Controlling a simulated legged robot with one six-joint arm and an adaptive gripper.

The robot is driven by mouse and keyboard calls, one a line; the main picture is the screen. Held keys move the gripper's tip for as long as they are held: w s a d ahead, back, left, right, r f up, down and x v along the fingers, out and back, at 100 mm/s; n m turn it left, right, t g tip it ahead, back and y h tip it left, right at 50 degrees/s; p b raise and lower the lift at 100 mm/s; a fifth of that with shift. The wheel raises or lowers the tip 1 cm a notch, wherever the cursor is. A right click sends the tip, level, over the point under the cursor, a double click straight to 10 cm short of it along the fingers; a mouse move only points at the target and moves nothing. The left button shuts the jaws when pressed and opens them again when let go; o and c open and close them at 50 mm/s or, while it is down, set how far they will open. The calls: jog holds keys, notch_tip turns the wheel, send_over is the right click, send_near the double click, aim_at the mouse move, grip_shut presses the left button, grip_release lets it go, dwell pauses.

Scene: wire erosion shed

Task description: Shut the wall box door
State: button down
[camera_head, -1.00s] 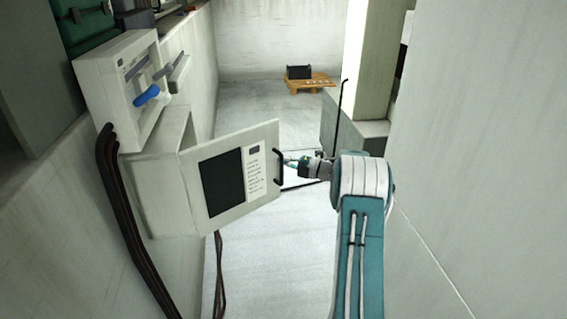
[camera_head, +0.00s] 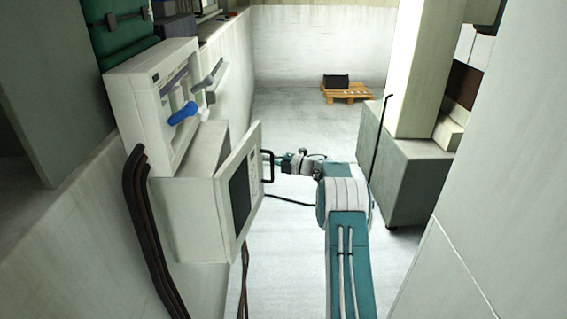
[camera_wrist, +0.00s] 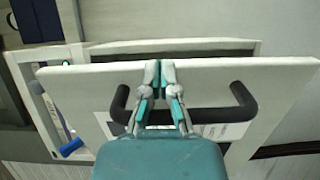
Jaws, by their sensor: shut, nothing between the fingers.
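The wall box (camera_head: 190,205) is a pale box on the left wall, and its door (camera_head: 240,190) stands ajar. The door carries a dark panel, a white label and a black bar handle (camera_head: 268,166) near its free edge. In the wrist view the door (camera_wrist: 285,82) crosses the picture, with a dark gap between it and the box behind. The handle (camera_wrist: 243,102) shows on both sides of my gripper (camera_wrist: 160,72). My gripper is shut and empty, its fingertips at the door beside the handle's middle. Whether it touches the door or handle I cannot tell.
A switch panel (camera_head: 150,95) with a blue lever (camera_head: 183,114) is mounted just above the box. Dark cables (camera_head: 150,235) hang on the near left. A grey block with a pillar (camera_head: 410,175) stands right. A pallet (camera_head: 346,92) lies far back. Floor between is clear.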

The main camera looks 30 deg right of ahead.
jog(key=s+a+x, duration=0.1)
jog(key=x, duration=0.8)
jog(key=shift+a, duration=0.25)
jog(key=shift+w+d, duration=0.1)
